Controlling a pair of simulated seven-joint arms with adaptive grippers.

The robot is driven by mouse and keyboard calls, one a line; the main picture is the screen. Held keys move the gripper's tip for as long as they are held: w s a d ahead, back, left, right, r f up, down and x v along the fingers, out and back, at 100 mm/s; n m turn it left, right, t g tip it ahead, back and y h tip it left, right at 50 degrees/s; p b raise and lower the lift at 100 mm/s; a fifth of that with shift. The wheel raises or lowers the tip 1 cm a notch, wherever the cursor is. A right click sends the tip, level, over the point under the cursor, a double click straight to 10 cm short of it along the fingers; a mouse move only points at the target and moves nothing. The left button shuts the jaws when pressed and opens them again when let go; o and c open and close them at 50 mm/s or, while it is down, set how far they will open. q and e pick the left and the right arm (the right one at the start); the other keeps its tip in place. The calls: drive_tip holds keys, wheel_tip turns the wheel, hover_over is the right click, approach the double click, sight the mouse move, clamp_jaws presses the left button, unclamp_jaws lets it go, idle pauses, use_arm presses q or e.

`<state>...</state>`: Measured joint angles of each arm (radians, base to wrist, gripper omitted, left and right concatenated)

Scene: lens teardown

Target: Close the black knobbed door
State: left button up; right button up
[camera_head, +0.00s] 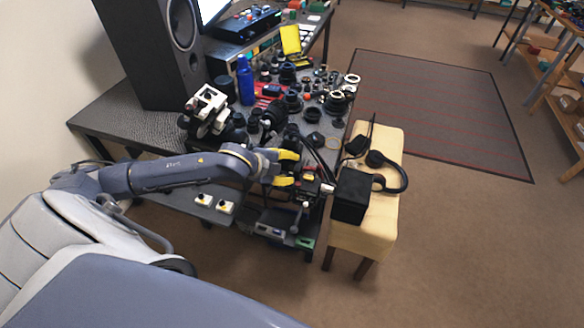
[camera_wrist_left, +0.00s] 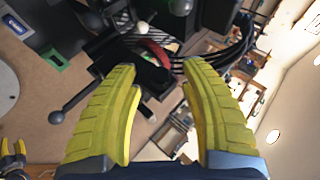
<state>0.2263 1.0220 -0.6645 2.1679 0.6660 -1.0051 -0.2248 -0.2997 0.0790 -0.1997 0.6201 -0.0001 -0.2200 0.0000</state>
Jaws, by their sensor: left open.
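My left gripper (camera_head: 290,168) is open and empty at the table's right front corner, with yellow fingers pointing right. Its two fingers (camera_wrist_left: 160,68) also stand apart in the left wrist view. Just past the fingertips is a dark mechanism with ball-ended levers (camera_wrist_left: 150,72), including a black ball knob (camera_wrist_left: 57,117) at its left. In the head view this dark assembly (camera_head: 302,208) is partly covered by my gripper. I cannot tell which part is the door or how far it stands open. Small yellow prongs (camera_wrist_left: 13,158) at the left wrist view's edge look like my right gripper.
A cream stool (camera_head: 370,238) beside the table carries a black box (camera_head: 352,195) and black headphones (camera_head: 388,172). The dark table (camera_head: 110,103) holds many lens parts, a blue bottle (camera_head: 245,80) and a large speaker (camera_head: 160,55).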

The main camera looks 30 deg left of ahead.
use_arm(q)
drive_tip(key=shift+w+f, duration=0.15)
clamp_jaws()
idle(0.4)
